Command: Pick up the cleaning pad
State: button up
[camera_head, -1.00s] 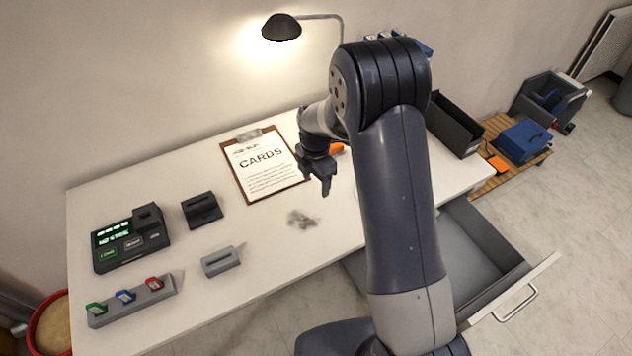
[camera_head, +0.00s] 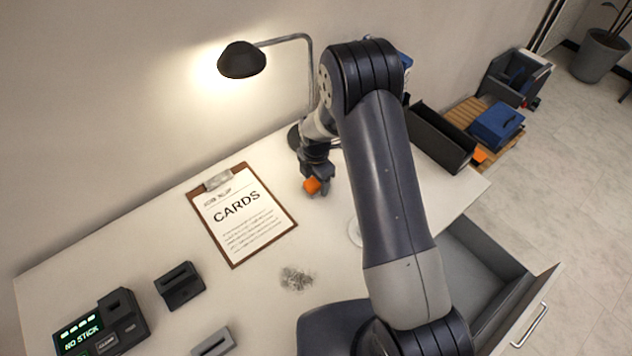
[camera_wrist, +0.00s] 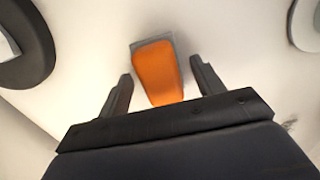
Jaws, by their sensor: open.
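The cleaning pad looks like a small orange block (camera_wrist: 156,75) with a grey edge, on the white tabletop in the wrist view. In the head view its orange end (camera_head: 312,185) shows at my gripper, partly covered by it. My gripper (camera_wrist: 161,72) is open. Its two dark fingers stand one on each side of the pad, with a visible gap at both sides. In the head view my gripper (camera_head: 317,182) is low over the table, right of the clipboard.
The lamp (camera_head: 242,60) stands behind my gripper; its dark base (camera_wrist: 22,50) is at left in the wrist view. A clipboard (camera_head: 240,215), a grey smudge (camera_head: 297,278) and dark devices (camera_head: 180,285) lie left. A drawer (camera_head: 490,260) is open at right.

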jog(key=c, duration=0.9)
notch_tip(320, 180, up, 10)
jog(key=shift+f+b, duration=0.1)
jog(key=shift+b, duration=0.7)
